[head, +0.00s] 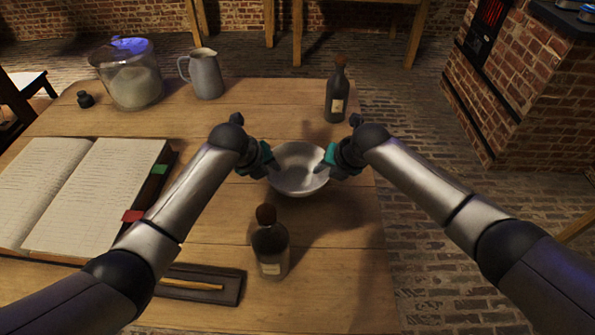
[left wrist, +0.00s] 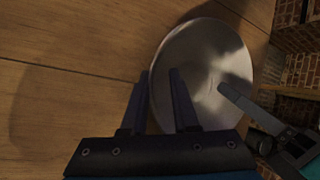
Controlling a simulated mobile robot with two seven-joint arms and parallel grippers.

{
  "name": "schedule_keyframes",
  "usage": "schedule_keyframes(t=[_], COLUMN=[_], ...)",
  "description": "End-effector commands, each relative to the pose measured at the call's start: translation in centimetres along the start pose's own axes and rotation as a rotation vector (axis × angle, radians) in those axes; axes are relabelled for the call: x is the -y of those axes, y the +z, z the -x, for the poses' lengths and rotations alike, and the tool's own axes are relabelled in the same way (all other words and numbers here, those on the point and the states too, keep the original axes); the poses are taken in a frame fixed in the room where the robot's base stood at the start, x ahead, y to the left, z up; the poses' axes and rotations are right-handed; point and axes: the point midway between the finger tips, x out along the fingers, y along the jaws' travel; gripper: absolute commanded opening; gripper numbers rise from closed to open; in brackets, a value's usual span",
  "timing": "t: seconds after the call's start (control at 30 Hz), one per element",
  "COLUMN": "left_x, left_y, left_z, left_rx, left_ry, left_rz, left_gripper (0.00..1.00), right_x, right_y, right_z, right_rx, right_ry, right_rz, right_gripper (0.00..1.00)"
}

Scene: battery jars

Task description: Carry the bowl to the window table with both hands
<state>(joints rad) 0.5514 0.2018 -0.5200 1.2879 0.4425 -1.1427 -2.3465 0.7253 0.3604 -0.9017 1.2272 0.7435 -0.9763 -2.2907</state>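The pale metal bowl (head: 298,178) is near the right edge of the wooden table, between my two grippers. It also shows in the left wrist view (left wrist: 205,65). My left gripper (head: 270,168) is at the bowl's left rim. In the left wrist view its fingers (left wrist: 160,85) stand apart, one outside the rim and one over the inside, with a visible gap. My right gripper (head: 324,168) is at the right rim, one finger reaching over the bowl; its opening is hidden. I cannot tell whether the bowl touches the table.
A corked bottle (head: 270,252) stands close in front of the bowl, and a dark bottle (head: 337,95) stands behind it. An open book (head: 85,195), pen tray (head: 205,285), jar (head: 130,80) and jug (head: 207,75) are leftward. Brick floor (head: 445,130) is open to the right, before a brick stove (head: 535,95).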

Motion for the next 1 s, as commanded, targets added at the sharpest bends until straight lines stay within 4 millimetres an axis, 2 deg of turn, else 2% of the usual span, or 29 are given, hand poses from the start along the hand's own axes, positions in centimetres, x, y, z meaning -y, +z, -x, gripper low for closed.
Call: schedule_keyframes(t=[0.03, 0.2, 1.0], left_x=[-0.05, -0.07, -0.13], left_y=[0.01, 0.01, 0.01], left_z=[0.00, 0.00, -0.01], left_rx=[0.000, 0.000, 0.000], left_ry=[0.001, 0.002, 0.003], left_rz=[0.000, 0.000, 0.002], left_gripper=[0.19, 0.00, 0.00], right_x=[0.10, 0.13, 0.25], right_y=[0.00, 0.00, -0.02], right_z=[-0.01, -0.02, -0.04], right_rx=[0.000, 0.000, -0.001], right_ry=[-0.002, -0.003, -0.006], right_rz=[0.000, -0.001, -0.002], right_gripper=[0.16, 0.00, 0.00])
